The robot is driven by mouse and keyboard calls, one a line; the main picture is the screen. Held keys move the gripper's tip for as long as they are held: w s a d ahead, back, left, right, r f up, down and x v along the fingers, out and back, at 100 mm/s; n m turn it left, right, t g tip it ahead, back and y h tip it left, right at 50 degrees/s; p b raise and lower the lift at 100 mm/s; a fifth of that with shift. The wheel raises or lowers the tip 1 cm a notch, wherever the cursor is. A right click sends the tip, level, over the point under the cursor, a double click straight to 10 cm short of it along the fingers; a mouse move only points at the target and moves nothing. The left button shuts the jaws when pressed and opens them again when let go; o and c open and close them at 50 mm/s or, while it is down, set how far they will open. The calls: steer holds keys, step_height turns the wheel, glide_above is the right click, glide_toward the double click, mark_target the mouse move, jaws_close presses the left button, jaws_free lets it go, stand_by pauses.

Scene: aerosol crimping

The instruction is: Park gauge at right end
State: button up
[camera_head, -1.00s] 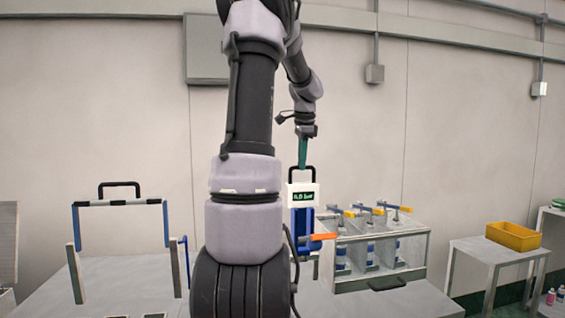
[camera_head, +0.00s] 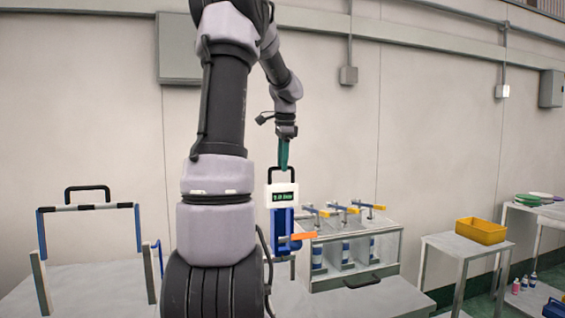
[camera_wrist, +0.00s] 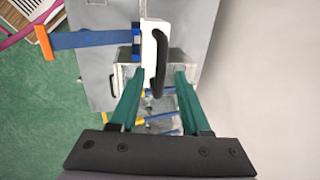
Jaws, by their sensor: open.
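The gauge (camera_head: 282,195) is a white box with a green digital display and a black loop handle on top. It stands upright in front of the left end of a glass-sided case; its readout is too small to read surely. A blue part with an orange lever (camera_head: 289,242) sits directly below it. My gripper (camera_head: 284,164) is at the top of the handle, pointing down. In the wrist view, its teal fingers (camera_wrist: 159,76) are apart, and the gauge's black handle (camera_wrist: 159,66) lies between and beyond their tips. Contact with the handle cannot be told.
The clear case (camera_head: 381,254) with several orange and blue levers stands just right of the gauge. A frame with a black handle (camera_head: 88,208) stands at left. A yellow bin (camera_head: 482,231) sits on a side table at right.

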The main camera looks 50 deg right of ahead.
step_height(320, 180, up, 11)
steer(key=s+a, duration=0.1)
steer(key=shift+s+f, duration=0.2)
steer(key=shift+s, duration=0.15)
steer(key=shift+a, duration=0.1)
steer(key=w+a+n+t, duration=0.1)
steer(key=w+a+n, duration=0.2)
steer(key=a, duration=0.5)
steer(key=w+a+f+n+t, duration=0.1)
steer(key=w+a+n, duration=0.3)
steer(key=a, duration=0.5)
steer(key=w+a+n+t, duration=0.1)
steer(key=w+a+n, duration=0.2)
steer(key=a, duration=0.5)
steer(key=s+a+f+n+y, duration=0.1)
steer(key=s+a+f+n, duration=0.1)
steer(key=a, duration=0.6)
steer(key=s+a+f+n+t+y, duration=0.1)
steer(key=s+a+f+n, duration=0.1)
steer(key=a+n, duration=0.3)
steer(key=s+a+f+n+t+y, duration=0.1)
steer(key=s+a+f+n, duration=0.1)
steer(key=a, duration=0.9)
steer(key=shift+s+a+f+n, duration=0.2)
steer(key=shift+s+f+n, duration=0.15)
steer(key=shift+f+n, duration=0.7)
steer(key=shift+r, duration=0.2)
